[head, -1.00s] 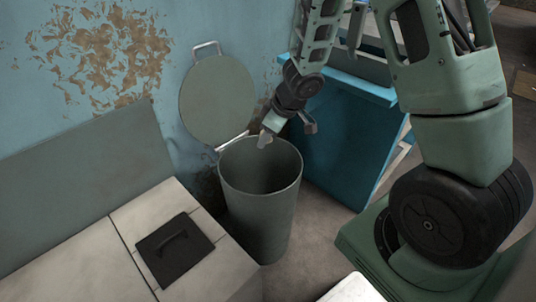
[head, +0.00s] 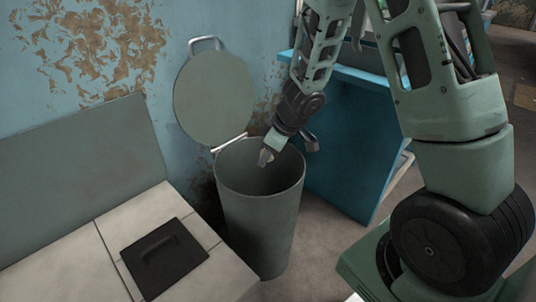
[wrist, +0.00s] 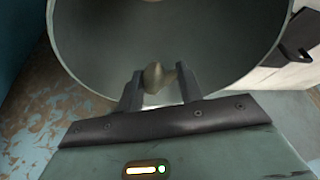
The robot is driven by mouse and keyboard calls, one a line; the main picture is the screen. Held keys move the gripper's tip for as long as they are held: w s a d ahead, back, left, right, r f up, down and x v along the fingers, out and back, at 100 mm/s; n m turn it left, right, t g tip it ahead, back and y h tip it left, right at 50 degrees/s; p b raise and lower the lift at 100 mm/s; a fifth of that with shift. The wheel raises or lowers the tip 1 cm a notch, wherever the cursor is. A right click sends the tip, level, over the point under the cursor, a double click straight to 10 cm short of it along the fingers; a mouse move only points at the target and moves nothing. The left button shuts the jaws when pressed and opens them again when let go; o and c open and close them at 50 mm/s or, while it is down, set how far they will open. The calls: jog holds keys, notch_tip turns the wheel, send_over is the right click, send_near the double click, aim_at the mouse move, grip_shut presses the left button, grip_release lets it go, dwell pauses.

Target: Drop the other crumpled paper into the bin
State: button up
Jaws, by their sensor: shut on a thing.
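The bin (head: 258,225) is a tall grey-green cylinder, and its round lid (head: 214,100) stands open against the wall. My gripper (head: 266,154) points down at the bin's mouth. It is shut on a small crumpled paper (head: 264,160), mostly hidden by the fingers in the head view. In the wrist view the paper (wrist: 154,77) shows as a small beige lump between the two fingers of my gripper (wrist: 157,88), with the bin's round opening (wrist: 85,40) behind it. The inside of the bin is dark, and I cannot see its bottom.
A pale tiled counter (head: 80,265) with a black handled plate (head: 163,257) stands left of the bin. A blue cabinet (head: 345,150) stands close on the right. The peeling blue wall (head: 30,90) is behind.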

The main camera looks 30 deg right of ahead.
jog(key=o, duration=1)
jog(key=p+v, duration=1.3)
jog(key=v, duration=0.4)
jog(key=shift+r, duration=0.25)
jog(key=shift+d, duration=0.1)
